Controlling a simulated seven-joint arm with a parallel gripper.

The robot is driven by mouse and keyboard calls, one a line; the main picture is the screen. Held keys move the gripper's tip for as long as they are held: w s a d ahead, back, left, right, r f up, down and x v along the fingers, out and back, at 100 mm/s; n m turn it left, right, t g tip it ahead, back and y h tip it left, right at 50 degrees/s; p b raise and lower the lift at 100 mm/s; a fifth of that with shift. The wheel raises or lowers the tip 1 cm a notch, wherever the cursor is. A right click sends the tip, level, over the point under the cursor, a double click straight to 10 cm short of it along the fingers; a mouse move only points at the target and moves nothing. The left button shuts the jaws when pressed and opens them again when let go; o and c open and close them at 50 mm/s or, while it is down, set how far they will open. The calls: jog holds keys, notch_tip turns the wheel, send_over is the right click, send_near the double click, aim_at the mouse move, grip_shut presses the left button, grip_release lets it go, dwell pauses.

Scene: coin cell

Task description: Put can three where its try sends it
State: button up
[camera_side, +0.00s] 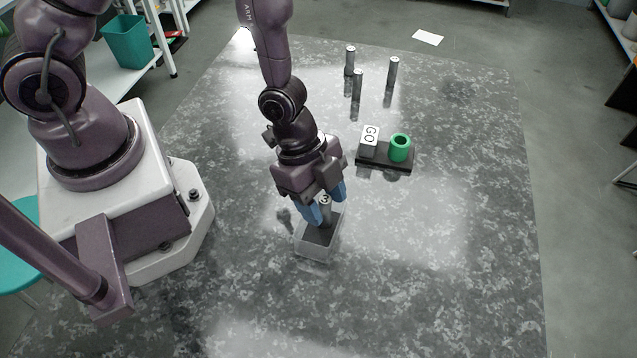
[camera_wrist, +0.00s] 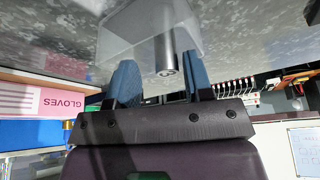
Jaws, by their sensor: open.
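Can three (camera_side: 326,208) is a small metal cylinder with a 3 on its top. It stands upright in a clear, open-topped box (camera_side: 316,246) on the table. My gripper (camera_side: 327,202) is over the box, with its blue fingers on either side of the can. In the wrist view the can (camera_wrist: 165,52) is between the two fingers (camera_wrist: 160,78), with visible gaps, and the clear box (camera_wrist: 125,30) is around it. A black base (camera_side: 372,161) right of my gripper carries a white block marked GO (camera_side: 369,141) and a green hollow cylinder (camera_side: 400,148).
Three similar metal cans stand upright at the back of the table: a left one (camera_side: 350,62), a front one (camera_side: 357,84) and a right one (camera_side: 392,72). The table (camera_side: 470,290) is clear at the right and front. A paper sheet (camera_side: 427,38) lies on the floor.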

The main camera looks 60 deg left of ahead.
jog(key=shift+r, duration=0.35)
jog(key=v, duration=1.2)
jog(key=shift+r, duration=0.2)
jog(key=a+r+n+y, duration=0.5)
jog(key=a+n+y, duration=0.2)
jog(key=a, duration=0.3)
jog(key=s+r+n+t+h, duration=0.1)
jog(key=s+r+n+t, duration=0.1)
jog(key=r, duration=0.4)
jog(key=s+a+r+n+t+h, duration=0.1)
jog(key=s+r+n+t, duration=0.1)
jog(key=r+n, duration=0.3)
jog(key=shift+s+a+r+h, duration=0.3)
jog(key=shift+s+r, duration=0.25)
jog(key=shift+r, duration=0.2)
